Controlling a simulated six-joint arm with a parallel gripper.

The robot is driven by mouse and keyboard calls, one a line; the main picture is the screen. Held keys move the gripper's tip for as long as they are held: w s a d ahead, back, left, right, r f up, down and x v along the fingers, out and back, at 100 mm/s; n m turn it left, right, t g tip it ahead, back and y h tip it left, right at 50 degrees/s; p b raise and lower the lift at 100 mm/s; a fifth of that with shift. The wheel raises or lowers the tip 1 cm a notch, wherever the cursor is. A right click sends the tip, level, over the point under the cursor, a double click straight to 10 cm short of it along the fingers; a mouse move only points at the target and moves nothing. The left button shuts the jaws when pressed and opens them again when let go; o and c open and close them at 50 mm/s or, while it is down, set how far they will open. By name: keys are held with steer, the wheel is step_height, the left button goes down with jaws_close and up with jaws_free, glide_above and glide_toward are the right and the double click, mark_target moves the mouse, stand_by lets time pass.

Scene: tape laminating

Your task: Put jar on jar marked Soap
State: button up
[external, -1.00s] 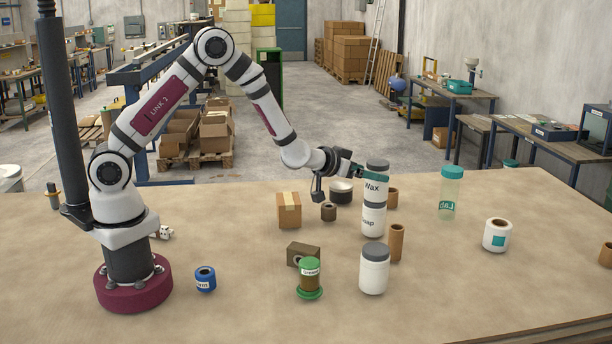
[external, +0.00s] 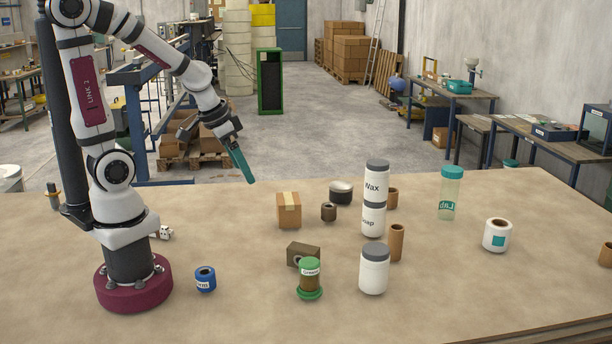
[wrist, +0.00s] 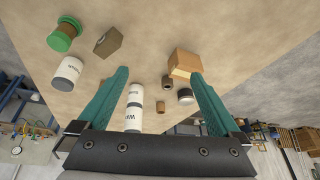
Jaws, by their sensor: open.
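The jar marked Wax (external: 376,180) is white with a grey lid. It stands upright on top of the jar marked Soap (external: 373,220), of which the label reads partly as "oap". Both also show in the wrist view, the Wax jar (wrist: 133,119) nearer and the Soap jar (wrist: 135,92) beyond it. My gripper (external: 250,180) is raised to the left of the stack, well clear of it. In the wrist view its teal fingers (wrist: 160,95) are spread wide with nothing held between them.
Another white jar with a grey lid (external: 374,270) stands in front of the stack, beside a brown tube (external: 396,243). A clear teal-lidded bottle (external: 450,193) is at right.

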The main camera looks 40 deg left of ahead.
steer(key=s+a+r+g+y, duration=0.2)
steer(key=s+a+g+y, duration=0.1)
steer(key=s+a, duration=0.8)
steer(key=s+g, duration=0.1)
steer(key=s, duration=0.2)
steer(key=shift+s+g, duration=0.3)
steer(key=shift+s, duration=0.05)
